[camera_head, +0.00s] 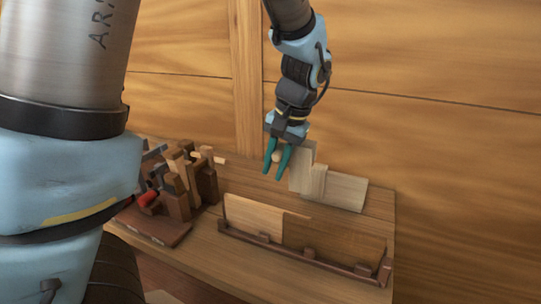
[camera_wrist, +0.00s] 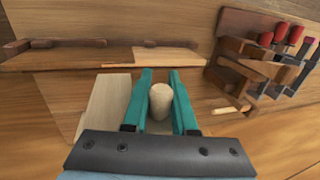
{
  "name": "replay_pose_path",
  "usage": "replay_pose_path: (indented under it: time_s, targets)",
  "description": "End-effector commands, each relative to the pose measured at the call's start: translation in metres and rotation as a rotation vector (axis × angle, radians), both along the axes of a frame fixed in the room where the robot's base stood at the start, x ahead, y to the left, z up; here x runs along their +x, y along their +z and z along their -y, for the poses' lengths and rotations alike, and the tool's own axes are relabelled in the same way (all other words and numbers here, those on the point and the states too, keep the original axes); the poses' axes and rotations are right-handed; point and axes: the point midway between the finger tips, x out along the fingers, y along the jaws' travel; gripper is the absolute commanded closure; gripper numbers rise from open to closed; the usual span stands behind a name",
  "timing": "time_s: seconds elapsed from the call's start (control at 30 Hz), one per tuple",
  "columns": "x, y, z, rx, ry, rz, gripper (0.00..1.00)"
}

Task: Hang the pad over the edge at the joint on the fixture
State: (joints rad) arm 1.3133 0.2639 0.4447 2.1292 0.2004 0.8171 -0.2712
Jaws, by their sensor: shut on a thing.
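My gripper (camera_head: 276,160) is shut on a pale rounded wooden knob (camera_wrist: 161,101), held between its teal fingers. The knob seems to be the handle of the pad, but I cannot tell how it joins the pale pieces behind it. The fixture is a low dark rack (camera_head: 300,264) in front of my gripper. It holds a lighter plank (camera_head: 253,216) and a darker plank (camera_head: 335,243), which meet edge to edge at a joint. In the wrist view the lighter plank (camera_wrist: 165,60) and darker plank (camera_wrist: 70,59) lie beyond my fingertips.
Pale boards (camera_head: 345,191) stand on the bench behind the rack, close to my gripper. A tool holder (camera_head: 175,190) with red-handled tools stands at the left; it also shows in the wrist view (camera_wrist: 262,62). A plank wall rises behind the bench.

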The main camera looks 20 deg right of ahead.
Motion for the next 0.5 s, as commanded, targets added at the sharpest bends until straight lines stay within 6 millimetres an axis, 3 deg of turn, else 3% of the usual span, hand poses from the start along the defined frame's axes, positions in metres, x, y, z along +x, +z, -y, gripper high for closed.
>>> replay_pose_path:
  time_s: [0.17, 0.5]
  targets:
    - [0.0, -0.003, 0.001, 0.001, 0.0, -0.002, 1.0]
    - [0.0, -0.034, 0.001, 0.001, 0.0, -0.002, 1.0]
